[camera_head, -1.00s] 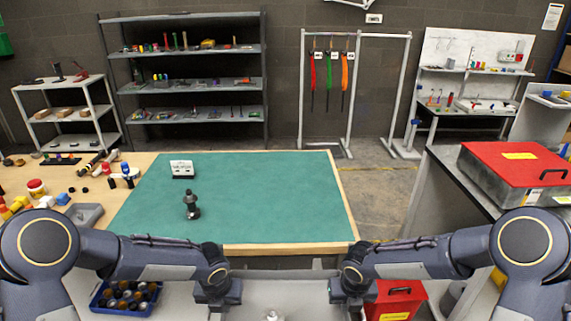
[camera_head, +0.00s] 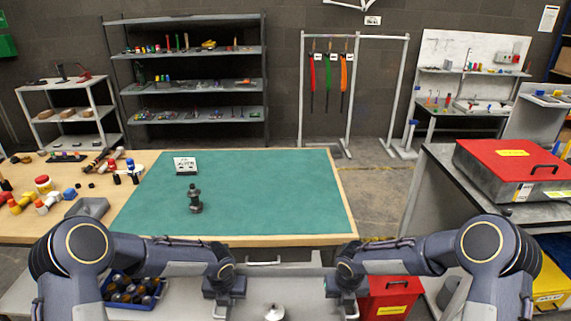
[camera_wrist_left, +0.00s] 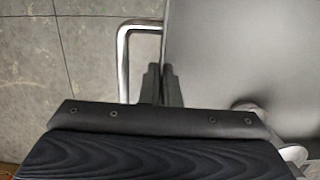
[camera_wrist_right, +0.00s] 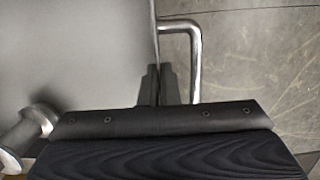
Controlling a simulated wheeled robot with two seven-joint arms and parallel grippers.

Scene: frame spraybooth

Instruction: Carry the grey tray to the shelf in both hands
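The grey tray (camera_head: 303,298) is low in front of me in the head view, between my two grippers. It fills much of both wrist views (camera_wrist_left: 235,55) (camera_wrist_right: 80,55), with a bent metal handle at each end. My left gripper (camera_head: 222,292) has its fingers (camera_wrist_left: 161,72) close together with the tray's edge running between them, inside the handle loop. My right gripper (camera_head: 347,290) is placed the same way at the other end, its fingers (camera_wrist_right: 158,72) also closed at the edge. The finger contact is partly hidden. A silver knob-shaped item (camera_head: 273,312) is on the tray.
A table with a green mat (camera_head: 250,190) stands just ahead, holding a dark fitting (camera_head: 195,200) and a small sign. A dark shelf unit (camera_head: 186,112) stands against the back wall. A red-lidded case (camera_head: 515,165) sits on the right bench.

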